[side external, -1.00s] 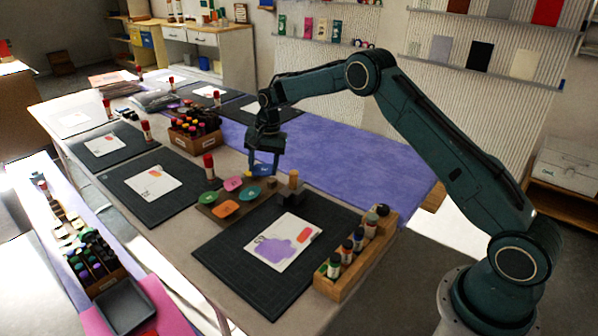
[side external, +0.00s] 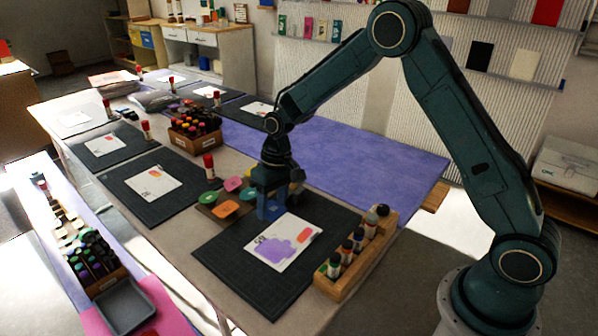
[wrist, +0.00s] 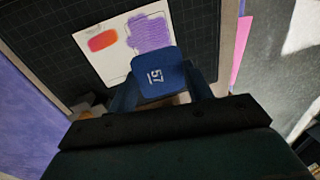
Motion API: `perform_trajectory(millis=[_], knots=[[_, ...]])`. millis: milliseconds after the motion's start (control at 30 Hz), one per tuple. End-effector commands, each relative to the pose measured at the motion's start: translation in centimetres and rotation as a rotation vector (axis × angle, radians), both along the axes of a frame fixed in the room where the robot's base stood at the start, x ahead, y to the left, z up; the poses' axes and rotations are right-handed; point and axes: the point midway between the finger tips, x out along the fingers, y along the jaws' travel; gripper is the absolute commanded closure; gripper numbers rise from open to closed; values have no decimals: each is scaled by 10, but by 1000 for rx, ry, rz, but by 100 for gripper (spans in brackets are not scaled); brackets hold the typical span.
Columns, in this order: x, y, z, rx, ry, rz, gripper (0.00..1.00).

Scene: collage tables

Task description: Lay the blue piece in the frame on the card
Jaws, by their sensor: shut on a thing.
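My gripper (side external: 270,208) is shut on the blue piece (wrist: 158,74), a rounded slab marked "57" that shows between my fingers in the wrist view. In the side view the piece cannot be told apart from the blue fingers. The white card (side external: 296,258) lies on the dark cutting mat (side external: 232,262), just in front of my gripper. It carries a purple printed shape (side external: 272,250) and an orange-red patch (side external: 303,236). In the wrist view a thin outline shows around the purple shape (wrist: 150,34), and the blue piece overlaps the card's near edge in the picture.
A wooden rack (side external: 352,268) of small bottles stands right of the card. A box of markers (side external: 195,130) is farther back.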

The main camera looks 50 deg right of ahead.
Motion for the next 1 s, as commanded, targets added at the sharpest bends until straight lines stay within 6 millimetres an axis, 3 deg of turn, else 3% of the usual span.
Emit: perform_trajectory(millis=[133,533,1000], knots=[[-13,7,1,1,0,63,61],[-11,6,-49,3,3,54,61],[-11,5,-58,3,1,54,61]])
